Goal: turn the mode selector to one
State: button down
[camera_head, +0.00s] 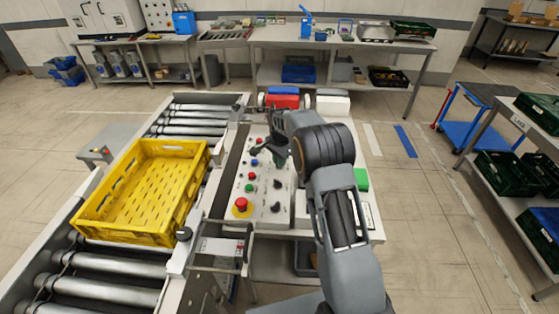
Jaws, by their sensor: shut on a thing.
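The control panel (260,196) is a pale slanted board beside the conveyor, with small coloured buttons, black knobs and a red emergency stop (241,205) on a yellow base. My gripper (270,156) is at the upper part of the panel, reaching down from my arm. Its jaws are shut on a small knob there, taken to be the mode selector, which the fingers mostly hide. Its pointer and labels cannot be read. Two other black knobs, a middle one (277,184) and a lower one (275,207), stand free on the right side.
A yellow crate (95,205) sits on the roller conveyor (110,285) left of the panel. A red box (283,97) and a white box (333,103) stand behind my gripper. A blue trolley (470,120) is at the right. The floor between is clear.

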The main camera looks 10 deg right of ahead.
jog(key=m+b, duration=0.1)
jog(key=m, duration=0.3)
jog(key=shift+m, duration=0.4)
jog(key=m+b, duration=0.1)
jog(key=m, duration=0.3)
jog(key=shift+m, duration=0.3)
jog(key=m, duration=0.4)
jog(key=shift+r+m+b, duration=0.1)
jog(key=shift+m+b, duration=0.25)
jog(key=shift+m, duration=1.75)
jog(key=c, duration=1.2)
grip_release()
